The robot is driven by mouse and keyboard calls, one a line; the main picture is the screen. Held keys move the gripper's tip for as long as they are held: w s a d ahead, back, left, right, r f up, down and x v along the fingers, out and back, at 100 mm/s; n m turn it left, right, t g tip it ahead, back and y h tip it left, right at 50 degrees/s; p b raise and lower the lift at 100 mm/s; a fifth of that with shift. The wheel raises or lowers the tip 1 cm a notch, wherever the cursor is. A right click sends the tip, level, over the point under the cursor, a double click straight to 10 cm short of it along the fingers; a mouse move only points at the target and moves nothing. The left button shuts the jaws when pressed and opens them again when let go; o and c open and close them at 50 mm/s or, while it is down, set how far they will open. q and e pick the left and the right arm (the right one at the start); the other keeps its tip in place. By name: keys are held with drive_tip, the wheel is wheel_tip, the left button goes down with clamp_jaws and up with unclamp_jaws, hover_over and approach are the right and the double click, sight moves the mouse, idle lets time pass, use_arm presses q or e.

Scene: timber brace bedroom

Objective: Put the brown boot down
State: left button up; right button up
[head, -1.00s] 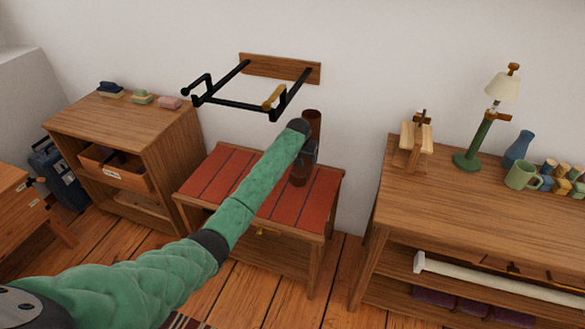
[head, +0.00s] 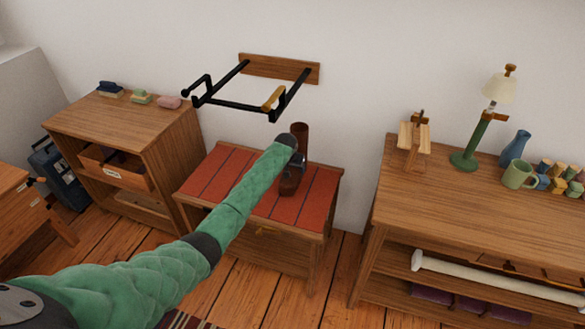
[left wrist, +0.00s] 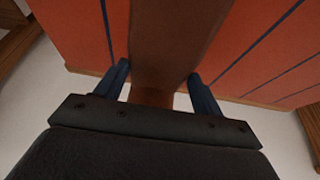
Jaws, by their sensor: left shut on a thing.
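The brown boot (head: 301,133) is upright over the red striped top (head: 232,172) of a low wooden bench. Its shaft rises above my gripper and its foot shows below, close to the bench top; I cannot tell whether the sole touches. My left gripper (head: 297,161) is shut on the boot, and my green-sleeved arm hides part of the bench. In the left wrist view the boot (left wrist: 168,45) runs between the two blue fingers of the gripper (left wrist: 159,80), with the red top behind it. My right gripper is not in view.
A black wall rack (head: 238,104) with a wooden backboard hangs above the bench. A wooden cabinet (head: 165,138) with an open drawer stands left. A wooden table (head: 470,205) with a green lamp (head: 478,140) and mug (head: 517,175) stands right. The bench's left part looks clear.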

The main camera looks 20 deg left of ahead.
use_arm(q)
drive_tip(key=o, duration=0.8)
drive_tip(key=shift+f, duration=0.15)
drive_tip(key=o, duration=0.5)
drive_tip(key=shift+c, duration=0.2)
